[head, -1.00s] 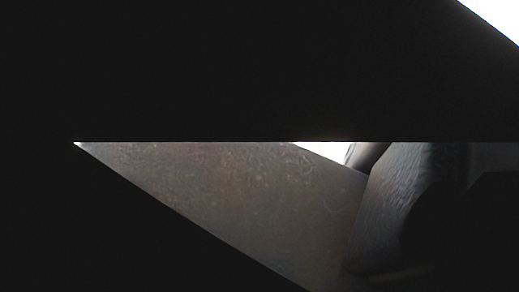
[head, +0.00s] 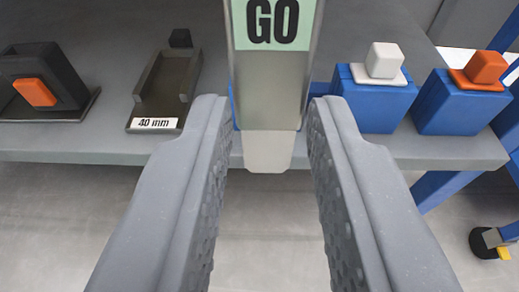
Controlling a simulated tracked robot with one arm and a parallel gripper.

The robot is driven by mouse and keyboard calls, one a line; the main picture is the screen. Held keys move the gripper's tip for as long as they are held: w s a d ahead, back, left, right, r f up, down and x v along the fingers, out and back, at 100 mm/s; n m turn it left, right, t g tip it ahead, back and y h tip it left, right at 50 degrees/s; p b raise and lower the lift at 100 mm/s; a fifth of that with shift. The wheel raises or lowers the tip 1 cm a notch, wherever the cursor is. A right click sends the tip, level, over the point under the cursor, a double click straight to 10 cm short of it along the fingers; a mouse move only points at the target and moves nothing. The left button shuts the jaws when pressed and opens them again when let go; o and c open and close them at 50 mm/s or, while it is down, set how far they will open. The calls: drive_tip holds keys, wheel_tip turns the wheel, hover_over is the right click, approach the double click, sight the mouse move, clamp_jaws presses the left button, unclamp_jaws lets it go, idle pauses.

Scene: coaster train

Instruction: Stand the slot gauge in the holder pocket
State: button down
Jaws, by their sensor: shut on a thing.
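The slot gauge (head: 270,92) is a grey metal bar with a pale green GO label and a lighter, narrower lower end. It hangs upright in the head view between the fingertips of my gripper (head: 268,112), which is shut on it. The gauge's top is cut off by the picture edge. A dark open-topped holder (head: 145,92) with a 40 mm label sits on the grey bench to the left, apart from the gauge. I cannot tell whether it has the pocket. Blue edges show behind the gauge, mostly hidden.
A black frame with an orange block (head: 35,92) stands at the far left of the bench (head: 110,150). Two blue blocks stand at right, one with a white knob (head: 384,60), one with an orange knob (head: 486,67). The bench's front edge runs below them, with open floor beyond.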

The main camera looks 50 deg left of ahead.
drive_tip(key=r+p+x, duration=0.1)
drive_tip(key=p+x, duration=0.1)
drive_tip(key=x, duration=0.8)
drive_tip(key=shift+w+a+r+p, duration=0.2)
drive_tip(key=shift+w+a+p, duration=0.2)
drive_tip(key=shift+a, duration=0.1)
idle(0.7)
drive_tip(key=shift+f+b, duration=0.95)
drive_tip(key=shift+f, duration=1.25)
idle(1.8)
drive_tip(key=c, duration=1.1)
unclamp_jaws()
drive_tip(key=p+v, duration=0.2)
drive_tip(key=v, duration=1.2)
drive_tip(key=shift+w, duration=0.1)
